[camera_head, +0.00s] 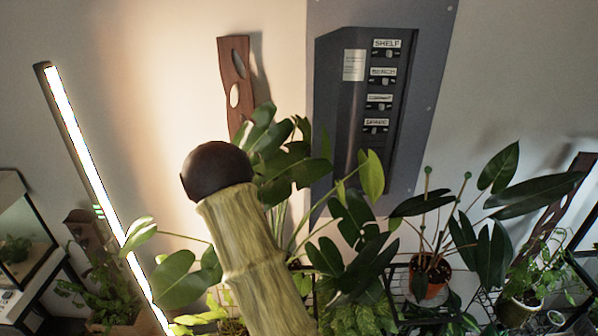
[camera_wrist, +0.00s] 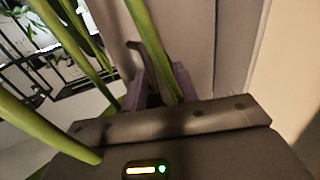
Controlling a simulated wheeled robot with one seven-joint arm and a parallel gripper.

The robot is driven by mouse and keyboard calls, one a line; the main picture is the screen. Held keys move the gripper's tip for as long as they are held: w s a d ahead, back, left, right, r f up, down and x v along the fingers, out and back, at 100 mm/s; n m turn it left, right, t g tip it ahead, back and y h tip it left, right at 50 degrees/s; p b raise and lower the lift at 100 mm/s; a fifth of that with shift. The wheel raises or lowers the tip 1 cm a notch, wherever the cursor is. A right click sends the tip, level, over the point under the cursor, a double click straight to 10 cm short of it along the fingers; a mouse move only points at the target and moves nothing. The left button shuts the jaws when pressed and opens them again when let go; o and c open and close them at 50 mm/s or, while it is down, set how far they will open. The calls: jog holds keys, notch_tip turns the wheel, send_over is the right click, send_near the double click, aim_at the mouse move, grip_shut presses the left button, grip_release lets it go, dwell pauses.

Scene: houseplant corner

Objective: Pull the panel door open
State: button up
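The grey panel box (camera_head: 340,100) is on a grey backing plate on the wall in the head view. Its right part shows a column of labelled switches (camera_head: 381,75), and a pale label is left of them. I cannot make out the door's edge or how far it stands open. In the wrist view, my gripper (camera_wrist: 160,90) points at a smooth grey surface (camera_wrist: 200,40), probably part of the panel. Its purple fingers stand apart, with a dark, bent, handle-like piece (camera_wrist: 137,52) at or between them. Green stems cover part of this, so I cannot tell whether the fingers grip it.
Leafy plants (camera_head: 350,235) crowd the space below the panel. Thick green stems (camera_wrist: 145,35) cross close to my gripper. A reddish-brown wooden plaque (camera_head: 234,85) hangs left of the panel. A lit tube lamp (camera_head: 95,180) leans farther left. A potted plant (camera_head: 430,275) stands lower right.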

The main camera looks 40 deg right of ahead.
jog(key=b+v, duration=0.4)
jog(key=v, duration=1.3)
jog(key=shift+a+b, duration=0.3)
jog(key=shift+d, duration=0.1)
